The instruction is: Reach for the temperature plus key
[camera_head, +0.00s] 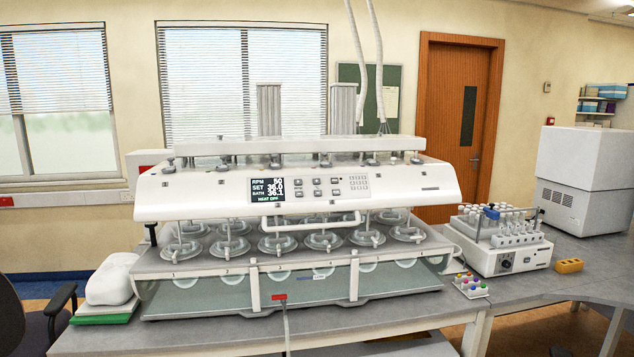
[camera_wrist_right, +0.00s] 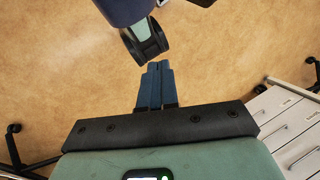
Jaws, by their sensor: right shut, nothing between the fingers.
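The white bath machine (camera_head: 212,190) stands on the bench in the head view. Its display (camera_head: 268,189) appears to read RPM 50, SET 36.0, BATH 36.1 and HEAT OFF. Right of the display are two rows of small keys (camera_head: 319,187); their labels are too small to read, so I cannot tell which is the temperature plus key. My right gripper (camera_wrist_right: 157,66) is shut and empty in the right wrist view, with its blue fingers together above the floor. It is away from the machine, and neither gripper shows in the head view.
A white handle bar (camera_head: 310,222) crosses below the keys, above several lidded vessels. A tube rack device (camera_head: 500,258), a yellow block (camera_head: 569,266) and a small rack of coloured caps (camera_head: 470,286) are at right. White drawers (camera_wrist_right: 290,130) stand beside my right gripper.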

